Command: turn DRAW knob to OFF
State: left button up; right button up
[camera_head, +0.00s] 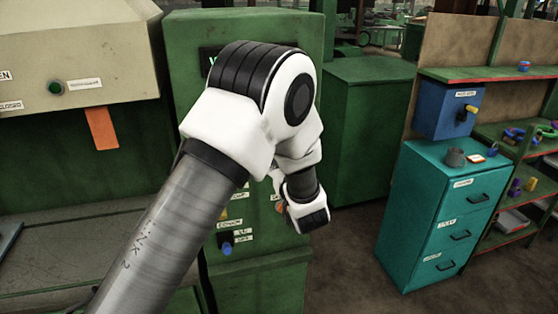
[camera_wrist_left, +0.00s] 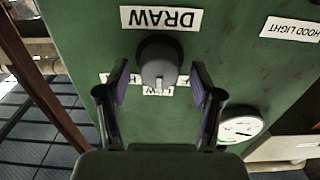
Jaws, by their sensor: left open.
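The DRAW knob (camera_wrist_left: 160,58) is a dark round knob with a grey pointer bar on a green panel. Its DRAW label (camera_wrist_left: 161,18) appears upside down in the left wrist view. The pointer bar points down in that picture, toward small labels that are partly covered and too small to read. My left gripper (camera_wrist_left: 160,88) is open, with one finger on each side of the knob. I cannot tell whether either finger touches it. In the head view my left arm covers part of the green cabinet, and I cannot make out the DRAW knob there. My right gripper is not in view.
A round white gauge (camera_wrist_left: 240,128) and a HOOD LIGHT label (camera_wrist_left: 291,30) are on the panel near the gripper. A blue knob (camera_head: 226,246) sits low on the green cabinet (camera_head: 270,22). A teal drawer cabinet (camera_head: 415,205) stands right, with bare floor before it.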

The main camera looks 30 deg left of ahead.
pick_arm(q)
jog(key=c, duration=1.1)
jog(key=shift+s+n+b, duration=0.1)
jog(key=shift+n+b, duration=4.4)
jog(key=shift+b, duration=1.8)
jog(key=o, duration=1.1)
jog(key=shift+a+f, duration=0.1)
